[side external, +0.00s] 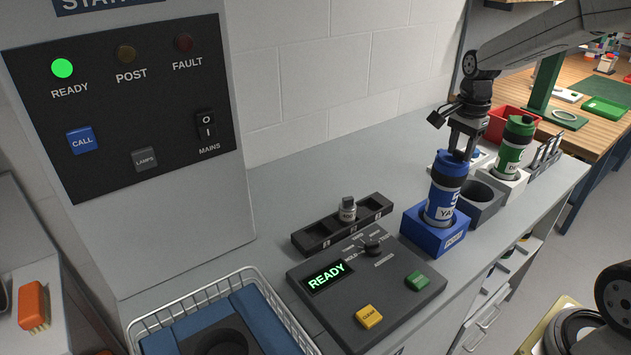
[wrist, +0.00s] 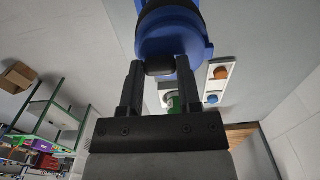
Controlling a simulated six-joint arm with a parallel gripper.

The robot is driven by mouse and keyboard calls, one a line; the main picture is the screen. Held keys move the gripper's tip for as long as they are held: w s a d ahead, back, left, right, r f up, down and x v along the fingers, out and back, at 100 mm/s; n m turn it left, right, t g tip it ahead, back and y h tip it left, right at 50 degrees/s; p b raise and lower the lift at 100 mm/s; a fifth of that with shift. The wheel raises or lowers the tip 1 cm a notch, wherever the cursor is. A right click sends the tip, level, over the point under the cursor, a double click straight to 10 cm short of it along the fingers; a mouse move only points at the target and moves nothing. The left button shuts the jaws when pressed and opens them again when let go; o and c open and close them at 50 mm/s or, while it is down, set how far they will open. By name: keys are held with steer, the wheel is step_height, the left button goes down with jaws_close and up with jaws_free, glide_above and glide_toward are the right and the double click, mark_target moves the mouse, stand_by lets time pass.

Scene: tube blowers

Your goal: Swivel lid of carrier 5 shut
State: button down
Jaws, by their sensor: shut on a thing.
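Carrier 5 (side external: 442,200), a blue and pale grey cylinder marked with a 5, stands upright in a blue square holder (side external: 432,238). Its blue lid (side external: 449,166) is at the top, just under my gripper (side external: 461,152). In the wrist view the blue lid (wrist: 172,35) fills the top middle. My gripper (wrist: 159,68) is shut there on a short dark tab (wrist: 160,66) at the lid's edge, one finger on each side. The fingers hide part of the lid, and I cannot tell how far it is swivelled.
A green carrier (side external: 513,147) stands in a white holder behind, past an empty dark holder (side external: 483,197). A console (side external: 367,285) reading READY and a black rack (side external: 343,222) with a small grey piece lie to the left. A wire basket (side external: 215,292) stands front left.

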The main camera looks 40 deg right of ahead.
mark_target(460, 151)
steer(key=shift+c, duration=1.4)
jaws_free()
steer(key=shift+r, duration=3.95)
steer(key=shift+a+f, duration=0.1)
steer(key=s+a+f+n+t, duration=0.1)
steer(key=s+a+f+n, duration=0.4)
steer(key=a+f+n, duration=0.3)
steer(key=s+a+f+n+t, duration=0.1)
steer(key=s+a+f+n, duration=0.3)
steer(key=a+f+n, duration=0.4)
steer(key=shift+s+a+n+t, duration=0.3)
steer(key=shift+s+a+n, duration=0.05)
steer(key=shift+n, duration=0.75)
